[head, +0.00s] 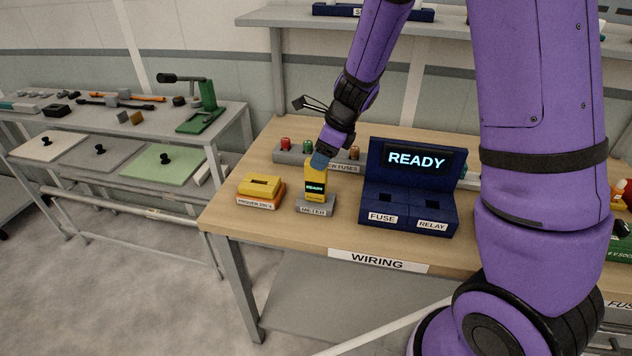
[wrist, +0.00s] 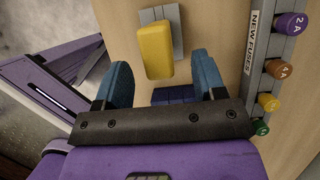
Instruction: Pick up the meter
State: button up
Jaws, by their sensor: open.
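The meter (head: 315,188) is a yellow block with a small lit screen. It stands upright in a grey holder (head: 315,209) labelled METER on the wooden bench. My gripper (head: 320,160) is just above it, reaching down, its blue fingers close to the meter's top. In the wrist view the yellow meter (wrist: 157,52) lies ahead, lined up with the space between the two blue fingers of my open gripper (wrist: 160,82). Gaps show on both sides of it. I cannot tell whether its top is between the fingertips.
A yellow-and-orange block (head: 261,189) sits left of the meter. A dark blue READY panel (head: 414,185) with FUSE and RELAY bays stands to the right. A rack of new fuses (head: 340,162) is behind; it also shows in the wrist view (wrist: 257,68).

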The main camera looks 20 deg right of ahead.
aim_at(316, 184)
jog(key=shift+x, duration=2.75)
jog(key=shift+a, duration=0.15)
jog(key=c, duration=1.1)
jog(key=shift+r, duration=0.15)
